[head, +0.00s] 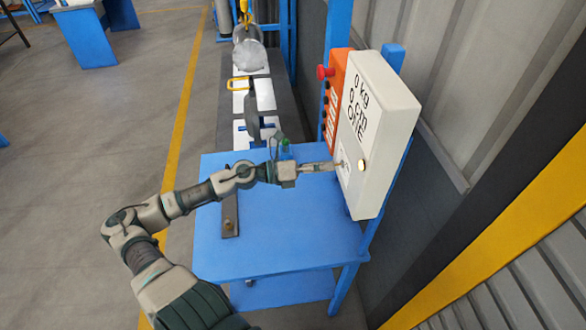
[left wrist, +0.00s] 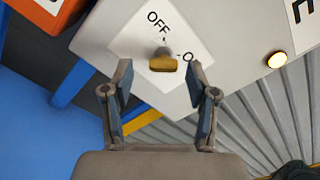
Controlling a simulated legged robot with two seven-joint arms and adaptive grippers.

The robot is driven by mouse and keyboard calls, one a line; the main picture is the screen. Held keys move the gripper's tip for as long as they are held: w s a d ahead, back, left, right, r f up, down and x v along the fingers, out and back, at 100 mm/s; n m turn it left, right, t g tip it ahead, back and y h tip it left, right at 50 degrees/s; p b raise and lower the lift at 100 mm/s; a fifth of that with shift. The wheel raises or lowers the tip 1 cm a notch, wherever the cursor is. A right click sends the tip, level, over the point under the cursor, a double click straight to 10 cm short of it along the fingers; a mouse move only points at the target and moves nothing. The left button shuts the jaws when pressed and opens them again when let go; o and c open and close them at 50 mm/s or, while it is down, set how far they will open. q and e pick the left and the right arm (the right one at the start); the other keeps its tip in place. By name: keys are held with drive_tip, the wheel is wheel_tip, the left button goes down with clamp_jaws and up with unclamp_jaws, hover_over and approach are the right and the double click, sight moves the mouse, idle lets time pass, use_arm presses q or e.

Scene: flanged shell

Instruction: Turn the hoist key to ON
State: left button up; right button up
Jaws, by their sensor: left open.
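The hoist key (left wrist: 163,62) is a small brass-coloured key on a white label plate (left wrist: 125,40) on the front of the white control box (head: 378,120). The plate reads OFF above the key, and an O shows to its right, partly cut off by a finger. My left gripper (head: 336,166) is level with the key in the head view. In the left wrist view the left gripper (left wrist: 160,95) is open, its two fingers apart, with the key showing between and beyond the tips. I see no finger touching it. My right gripper is not in view.
A lit round lamp (head: 362,165) is beside the key plate. An orange panel with a red knob (head: 325,72) adjoins the box. A blue table (head: 285,245) stands below, with a dark flat bar (head: 230,215) on it. A corrugated wall is behind.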

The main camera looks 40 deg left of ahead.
use_arm(q)
drive_tip(key=v, duration=0.9)
drive_tip(key=shift+s+a, duration=0.2)
drive_tip(key=shift+f, duration=0.15)
drive_tip(key=shift+f, duration=0.1)
